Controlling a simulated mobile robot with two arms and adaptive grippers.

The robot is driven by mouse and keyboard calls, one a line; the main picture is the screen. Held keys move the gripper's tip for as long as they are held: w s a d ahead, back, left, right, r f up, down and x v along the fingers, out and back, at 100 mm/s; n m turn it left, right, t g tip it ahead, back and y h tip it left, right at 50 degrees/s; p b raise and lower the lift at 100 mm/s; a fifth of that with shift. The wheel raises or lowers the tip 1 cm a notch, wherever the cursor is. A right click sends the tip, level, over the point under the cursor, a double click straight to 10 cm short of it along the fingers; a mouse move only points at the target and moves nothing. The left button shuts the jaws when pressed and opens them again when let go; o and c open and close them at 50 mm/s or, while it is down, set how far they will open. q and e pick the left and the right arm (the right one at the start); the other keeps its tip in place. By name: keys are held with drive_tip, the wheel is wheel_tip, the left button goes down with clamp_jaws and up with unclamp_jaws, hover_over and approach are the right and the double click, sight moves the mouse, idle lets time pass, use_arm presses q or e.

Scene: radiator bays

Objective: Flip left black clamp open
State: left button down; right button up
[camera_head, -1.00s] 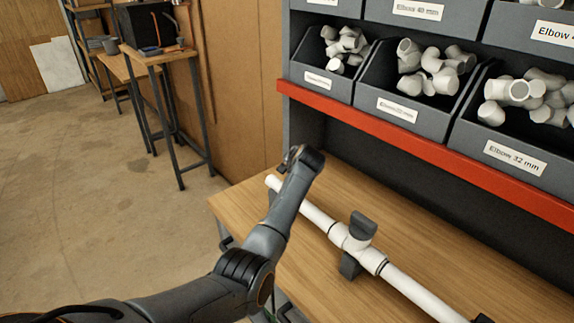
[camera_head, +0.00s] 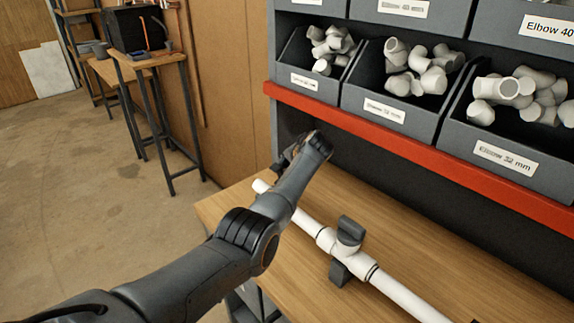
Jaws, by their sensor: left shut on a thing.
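A long white pipe (camera_head: 396,296) lies across the wooden bench, with a white tee fitting (camera_head: 349,249) in its middle. My arm covers part of the pipe.
A red shelf edge (camera_head: 409,153) runs behind and above the bench (camera_head: 425,255), close to my left wrist. Grey bins (camera_head: 384,108) of white elbow fittings stand above it. Open floor (camera_head: 88,190) lies at left, with a small side table (camera_head: 150,60) farther back.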

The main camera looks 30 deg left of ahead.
use_arm(q)
drive_tip(key=shift+s+a+f, duration=0.1)
drive_tip(key=shift+s+f, duration=0.05)
drive_tip(key=shift+f, duration=0.1)
drive_tip(key=c, duration=1.2)
unclamp_jaws()
drive_tip(key=shift+o, duration=0.5)
drive_tip(key=shift+a, duration=0.1)
drive_tip(key=shift+r, duration=0.1)
drive_tip(key=shift+d+r, duration=0.35)
drive_tip(key=shift+d, duration=0.05)
drive_tip(key=v, duration=1)
drive_tip(key=shift+s+d+r, duration=0.2)
drive_tip(key=shift+s+r, duration=0.05)
drive_tip(key=shift+f, duration=0.1)
